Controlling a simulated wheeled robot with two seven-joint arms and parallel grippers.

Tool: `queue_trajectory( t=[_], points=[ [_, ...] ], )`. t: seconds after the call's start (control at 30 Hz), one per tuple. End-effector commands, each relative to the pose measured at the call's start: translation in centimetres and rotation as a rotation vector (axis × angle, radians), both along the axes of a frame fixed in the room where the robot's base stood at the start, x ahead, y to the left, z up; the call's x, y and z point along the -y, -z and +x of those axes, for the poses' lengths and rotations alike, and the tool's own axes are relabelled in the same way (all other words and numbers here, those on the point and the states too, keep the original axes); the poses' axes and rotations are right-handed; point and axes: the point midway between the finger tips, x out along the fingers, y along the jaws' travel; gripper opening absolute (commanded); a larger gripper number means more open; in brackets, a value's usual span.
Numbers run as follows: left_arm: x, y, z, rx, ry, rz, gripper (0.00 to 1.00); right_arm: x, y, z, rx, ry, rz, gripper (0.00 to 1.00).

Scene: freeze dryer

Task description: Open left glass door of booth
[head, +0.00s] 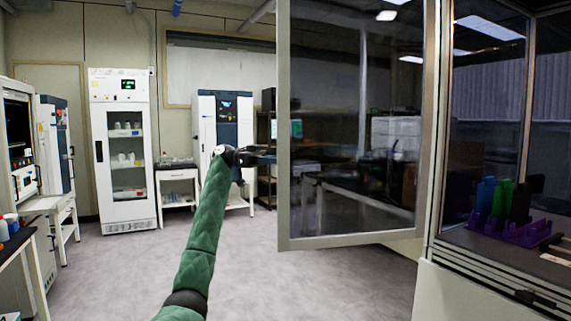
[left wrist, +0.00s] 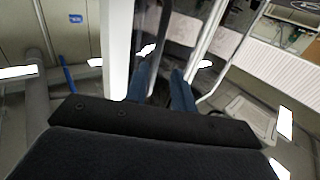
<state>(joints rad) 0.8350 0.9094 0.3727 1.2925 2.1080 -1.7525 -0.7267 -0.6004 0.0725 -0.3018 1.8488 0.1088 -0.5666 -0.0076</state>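The left glass door (head: 352,130) of the booth is a tall pane in a pale metal frame. It stands swung out from the booth (head: 480,262), which is at the right of the head view. My left gripper (head: 264,155) is at the free vertical edge of the door, at mid-height, and its tips are partly hidden there. In the left wrist view, the two blue fingers of the left gripper (left wrist: 162,88) are apart, with a pale upright bar (left wrist: 117,60) just left of them. I cannot tell whether they touch the door. My right gripper is out of view.
A purple rack (head: 508,230) with coloured items stands inside the booth. A white glass-fronted cabinet (head: 124,150), a blue-and-white machine (head: 224,125) and a small white table (head: 177,175) stand along the back wall. Benches line the left edge. The grey floor (head: 130,265) between is clear.

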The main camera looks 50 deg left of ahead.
Motion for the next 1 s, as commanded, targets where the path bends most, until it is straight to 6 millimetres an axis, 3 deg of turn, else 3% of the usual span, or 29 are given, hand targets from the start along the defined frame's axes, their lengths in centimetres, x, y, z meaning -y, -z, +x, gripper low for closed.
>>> queue_trajectory(
  t=[0.3,0.87,1.0],
  points=[
    [-2.1,0.0,-0.9,0.0,0.001,0.001,0.25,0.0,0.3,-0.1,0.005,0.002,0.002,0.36],
    [-2.1,0.1,-0.9,-0.001,0.001,0.001,0.25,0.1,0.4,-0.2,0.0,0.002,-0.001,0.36],
    [-1.4,1.8,0.4,-0.038,-0.012,0.001,0.25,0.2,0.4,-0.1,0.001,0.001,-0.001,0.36]
  ],
)
